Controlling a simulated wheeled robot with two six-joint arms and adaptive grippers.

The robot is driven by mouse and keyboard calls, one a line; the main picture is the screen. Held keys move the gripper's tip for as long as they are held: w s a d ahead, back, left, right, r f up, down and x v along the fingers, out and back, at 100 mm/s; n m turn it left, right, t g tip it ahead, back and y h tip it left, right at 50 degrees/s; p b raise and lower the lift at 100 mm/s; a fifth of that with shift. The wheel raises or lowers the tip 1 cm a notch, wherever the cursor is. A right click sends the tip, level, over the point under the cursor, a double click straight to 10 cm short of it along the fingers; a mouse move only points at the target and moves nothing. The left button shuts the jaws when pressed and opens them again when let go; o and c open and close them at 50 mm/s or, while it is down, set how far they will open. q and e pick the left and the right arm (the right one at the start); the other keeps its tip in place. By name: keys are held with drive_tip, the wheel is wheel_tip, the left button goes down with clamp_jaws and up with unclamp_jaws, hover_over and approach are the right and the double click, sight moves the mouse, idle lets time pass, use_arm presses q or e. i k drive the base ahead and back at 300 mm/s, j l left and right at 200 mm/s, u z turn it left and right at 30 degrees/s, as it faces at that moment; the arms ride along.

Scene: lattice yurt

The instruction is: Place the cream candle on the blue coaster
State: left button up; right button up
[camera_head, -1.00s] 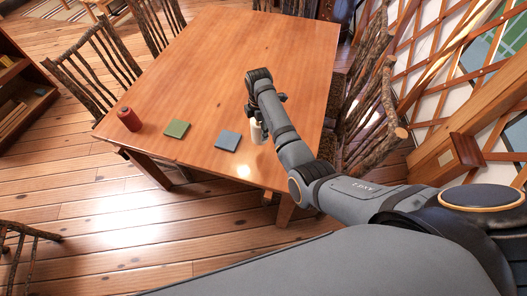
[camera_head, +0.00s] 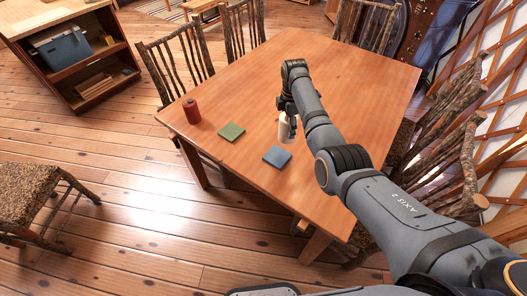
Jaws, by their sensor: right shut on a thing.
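The cream candle (camera_head: 284,128) is upright in my right gripper (camera_head: 288,110), which is shut on it from above. My right arm hides part of the candle's right side. The blue coaster (camera_head: 277,156) lies flat on the wooden table (camera_head: 330,70), just in front of the candle near the table's front edge. The candle is beside the coaster, not over it in this view; I cannot tell whether its base touches the table. My left gripper is out of view.
A green coaster (camera_head: 231,132) and a red candle (camera_head: 192,111) stand left of the blue coaster. Twig chairs (camera_head: 175,68) line the table's far left side, and another twig chair (camera_head: 445,140) is at the right. The table's far half is clear.

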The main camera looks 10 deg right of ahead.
sight(278, 156)
drive_tip(key=l+u, duration=0.25)
drive_tip(key=u, duration=0.2)
drive_tip(key=l+u, duration=0.35)
drive_tip(key=u, duration=0.15)
drive_tip(key=l, duration=0.25)
drive_tip(key=i, duration=0.05)
